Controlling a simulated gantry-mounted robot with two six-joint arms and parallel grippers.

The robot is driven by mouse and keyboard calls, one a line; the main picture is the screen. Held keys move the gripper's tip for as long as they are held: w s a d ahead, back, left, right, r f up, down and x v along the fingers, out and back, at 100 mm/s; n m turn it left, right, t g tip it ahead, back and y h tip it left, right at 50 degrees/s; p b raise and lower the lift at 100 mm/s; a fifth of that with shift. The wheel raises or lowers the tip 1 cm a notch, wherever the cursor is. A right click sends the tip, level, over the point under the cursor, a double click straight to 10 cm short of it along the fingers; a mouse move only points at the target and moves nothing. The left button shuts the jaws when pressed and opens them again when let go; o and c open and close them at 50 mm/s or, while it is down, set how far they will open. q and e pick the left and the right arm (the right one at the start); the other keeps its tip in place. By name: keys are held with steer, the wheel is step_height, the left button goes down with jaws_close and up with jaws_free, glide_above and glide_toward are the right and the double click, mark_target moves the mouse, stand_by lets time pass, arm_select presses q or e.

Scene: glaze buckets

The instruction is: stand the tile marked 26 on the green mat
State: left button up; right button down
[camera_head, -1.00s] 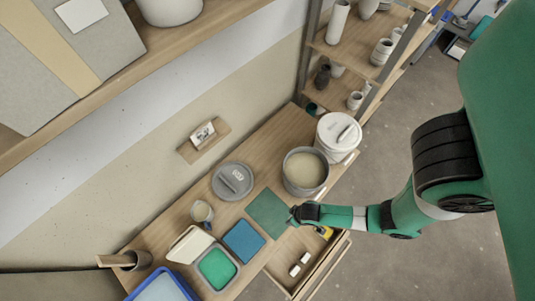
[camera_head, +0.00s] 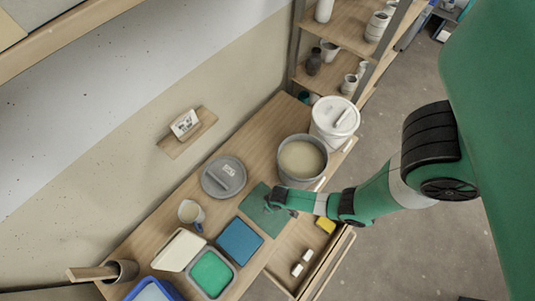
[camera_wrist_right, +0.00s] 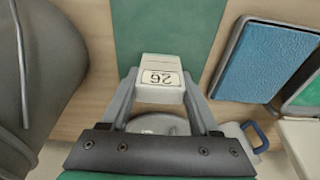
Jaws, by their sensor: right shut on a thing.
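The tile marked 26 (camera_wrist_right: 160,78) is white, with its number upside down in the right wrist view. My right gripper (camera_wrist_right: 160,92) is shut on it, a finger on each side. The green mat (camera_wrist_right: 170,25) lies behind the tile in that view; I cannot tell whether the tile touches it. In the head view, my right gripper (camera_head: 272,198) is over the upper right part of the green mat (camera_head: 262,219), and the tile cannot be made out there. My left gripper is not in view.
A bucket of pale glaze (camera_head: 302,160) stands close to the mat, with a grey lid (camera_head: 223,177) to the left. A blue tray (camera_head: 239,241) lies below the mat. An open drawer at right holds white pieces (camera_head: 297,270) and a yellow item (camera_head: 325,226).

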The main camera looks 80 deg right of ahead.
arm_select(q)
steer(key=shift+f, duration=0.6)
arm_select(e)
steer(key=shift+w+d+f, duration=0.2)
steer(key=shift+w+f, duration=0.3)
steer(key=shift+f, duration=0.1)
steer(key=f+b, duration=0.3)
steer(key=f, duration=0.1)
steer(key=shift+w+d+b, duration=0.1)
steer(key=shift+w+b, duration=0.25)
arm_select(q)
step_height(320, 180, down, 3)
arm_select(e)
steer(key=shift+s+r, duration=0.1)
steer(key=shift+r, duration=0.05)
steer(key=shift+c, duration=0.6)
jaws_free()
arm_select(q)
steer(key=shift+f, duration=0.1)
